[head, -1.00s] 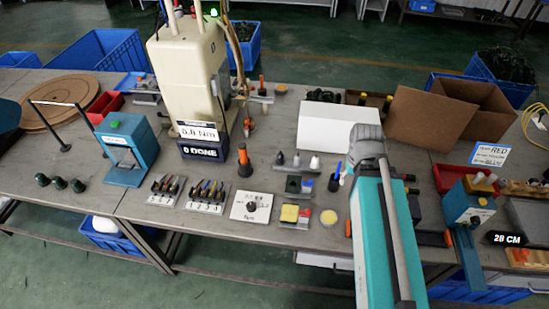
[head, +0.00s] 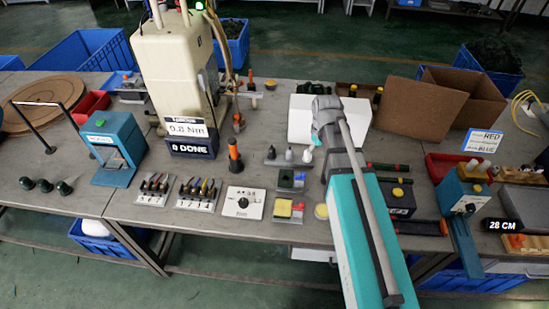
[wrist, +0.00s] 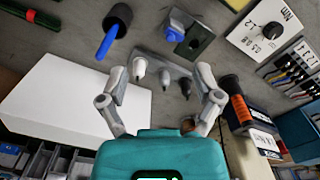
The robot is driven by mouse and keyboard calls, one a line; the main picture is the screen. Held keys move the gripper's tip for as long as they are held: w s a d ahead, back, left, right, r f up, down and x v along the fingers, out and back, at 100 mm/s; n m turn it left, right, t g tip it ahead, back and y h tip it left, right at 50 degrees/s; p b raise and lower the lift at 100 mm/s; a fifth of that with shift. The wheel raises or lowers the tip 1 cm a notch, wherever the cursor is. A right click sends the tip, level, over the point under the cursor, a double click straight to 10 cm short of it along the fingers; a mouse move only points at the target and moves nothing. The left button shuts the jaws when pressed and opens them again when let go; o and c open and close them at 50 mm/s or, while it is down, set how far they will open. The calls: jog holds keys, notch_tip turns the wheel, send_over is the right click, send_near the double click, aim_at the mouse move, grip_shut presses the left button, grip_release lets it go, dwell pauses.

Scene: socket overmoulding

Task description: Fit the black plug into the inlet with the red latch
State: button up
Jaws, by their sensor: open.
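In the wrist view my gripper (wrist: 162,78) is open, with its fingers spread around a grey holder strip with three small plugs. The black plug (wrist: 187,86) stands nearest the right finger, a grey plug (wrist: 165,77) is in the middle, and a white plug (wrist: 140,67) is near the left finger. Nothing is gripped. In the head view the black plug (head: 271,153) is at the left of the row. A small block with a dark green face (head: 286,177) and a blue piece lies in front of it. A red piece (head: 298,206) sits beside a yellow pad.
A white box (wrist: 70,110) lies left of the fingers in the wrist view. A dark cup (wrist: 118,17) with a blue tool and an orange-black driver (wrist: 240,105) stand nearby. A dial panel (head: 242,203) and tool racks lie at the front.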

jog(key=w+a+f+n+b, duration=0.35)
jog(key=w+a+n, duration=0.25)
jog(key=w+a, duration=0.3)
jog(key=n+b, duration=0.1)
jog(key=n, duration=0.5)
send_over(272, 149)
notch_tip(272, 149, down, 2)
jog(key=shift+w+f, duration=0.1)
jog(key=shift+w, duration=0.05)
jog(key=shift+f, duration=0.1)
notch_tip(272, 149, down, 8)
jog(key=b, duration=0.9)
jog(key=shift+f, duration=0.25)
jog(key=shift+f, duration=0.1)
jog(key=shift+f+b, duration=2.5)
jog(key=shift+b, duration=0.1)
jog(key=shift+s, duration=0.2)
grip_shut()
